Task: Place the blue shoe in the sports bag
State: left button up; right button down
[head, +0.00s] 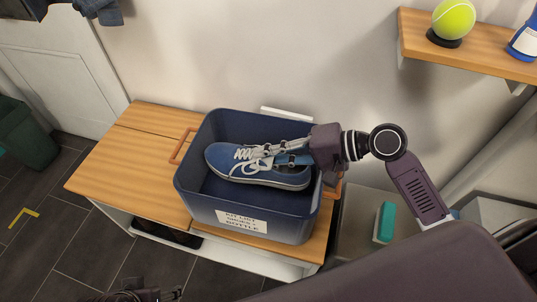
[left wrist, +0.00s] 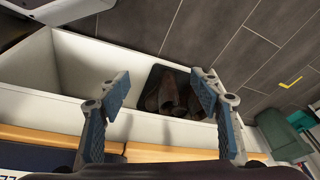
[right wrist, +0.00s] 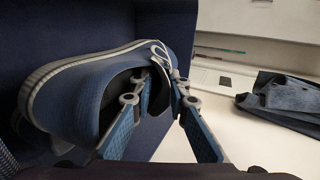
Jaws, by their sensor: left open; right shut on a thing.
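The blue shoe (head: 222,158), with white laces and a white sole, is inside the blue open-topped sports bag (head: 245,240), which has tan handles and a "KIT LIST" label. My right gripper (head: 272,158) is shut on the shoe near its ankle opening. In the right wrist view the shoe (right wrist: 85,95) shows with one finger at the opening and the other outside the collar. Whether the sole touches the bag's floor is unclear. My left gripper (left wrist: 160,95) is open and empty, in front of the bench; only part of it shows at the head view's bottom edge.
The bag stands on a wooden bench (head: 130,150). Brown shoes (left wrist: 172,95) lie in the bench's lower compartment. A wall shelf (head: 480,62) with a tennis ball (head: 453,18) is at upper right. A green bin (head: 25,135) stands at left.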

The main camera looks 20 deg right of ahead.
jog(key=c, duration=1.8)
grip_release()
jog(key=shift+c, duration=0.2)
jog(key=shift+s+d+r, duration=0.1)
jog(key=shift+d+r, duration=0.05)
jog(key=shift+d, duration=0.05)
pick_arm(q)
notch_tip(320, 180, down, 7)
jog(key=p, duration=0.2)
jog(key=shift+w+d+r, duration=0.15)
jog(key=shift+w+r, duration=0.05)
jog(key=shift+w, duration=0.25)
pick_arm(e)
jog(key=v, duration=1.1)
jog(key=shift+s+d, duration=0.15)
jog(key=shift+s, duration=0.05)
jog(key=shift+r, duration=0.15)
